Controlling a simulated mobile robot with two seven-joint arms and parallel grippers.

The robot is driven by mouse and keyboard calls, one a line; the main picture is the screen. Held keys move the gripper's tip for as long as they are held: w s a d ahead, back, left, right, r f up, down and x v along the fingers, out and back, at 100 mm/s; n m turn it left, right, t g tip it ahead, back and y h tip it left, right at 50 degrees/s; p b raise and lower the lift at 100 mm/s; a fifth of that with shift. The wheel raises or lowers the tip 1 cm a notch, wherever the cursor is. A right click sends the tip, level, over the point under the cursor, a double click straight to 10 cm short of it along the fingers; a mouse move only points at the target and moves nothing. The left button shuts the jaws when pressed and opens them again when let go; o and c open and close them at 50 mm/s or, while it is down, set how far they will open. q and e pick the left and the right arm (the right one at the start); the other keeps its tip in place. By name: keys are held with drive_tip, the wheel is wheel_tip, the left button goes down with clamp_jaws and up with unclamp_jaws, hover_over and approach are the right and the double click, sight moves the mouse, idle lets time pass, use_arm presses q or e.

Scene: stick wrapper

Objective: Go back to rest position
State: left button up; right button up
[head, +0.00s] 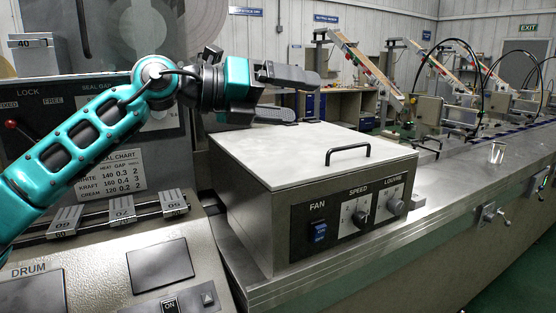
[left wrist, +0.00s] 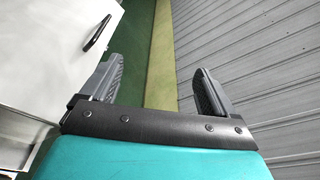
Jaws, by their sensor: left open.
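My left gripper (head: 300,95) is at the end of the teal arm that comes in from the left in the head view. It is above the back left part of the white lid (head: 310,150) of a grey box. Its fingers point right and are apart, with nothing between them. In the left wrist view the open fingers (left wrist: 155,88) show with green floor and a grey ribbed wall beyond. My right gripper is in neither view.
The grey box has a black lid handle (head: 348,150) and a front panel with a fan switch (head: 320,231) and knobs. A panel with DRUM lettering (head: 30,270) lies below my arm.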

use_arm(q)
drive_tip(key=s+a+f+n+t+y, duration=0.2)
drive_tip(key=a+f+n+t+y, duration=0.5)
drive_tip(key=f+n, duration=0.7)
drive_tip(key=s+a+f+n+t+y, duration=0.1)
drive_tip(key=a+f+n+t+y, duration=0.6)
drive_tip(key=n, duration=1.3)
drive_tip(key=s+a+f+n+g+y, duration=0.1)
drive_tip(key=s+a+f+g, duration=0.15)
drive_tip(key=f, duration=0.25)
drive_tip(key=s+a+f+n+g, duration=0.2)
drive_tip(key=s+f, duration=0.2)
drive_tip(key=f, duration=0.1)
drive_tip(key=s+a+f+n+g+y, duration=0.1)
drive_tip(key=s+a+f+g, duration=0.15)
drive_tip(key=f, duration=0.25)
drive_tip(key=s+a+f+n+g+h, duration=0.1)
drive_tip(key=s+f+g, duration=0.45)
drive_tip(key=s, duration=0.45)
drive_tip(key=s+f+n+g, duration=0.1)
drive_tip(key=s+f+g, duration=0.4)
drive_tip(key=s, duration=0.5)
drive_tip(key=w+d+f+m+t+h, duration=0.1)
drive_tip(key=w+d+f+t, duration=0.1)
drive_tip(key=w+f+t, duration=0.5)
drive_tip(key=shift+w+d+f+t+h, duration=0.2)
drive_tip(key=shift+d+f+t+h, duration=0.2)
drive_tip(key=shift+f+t, duration=0.55)
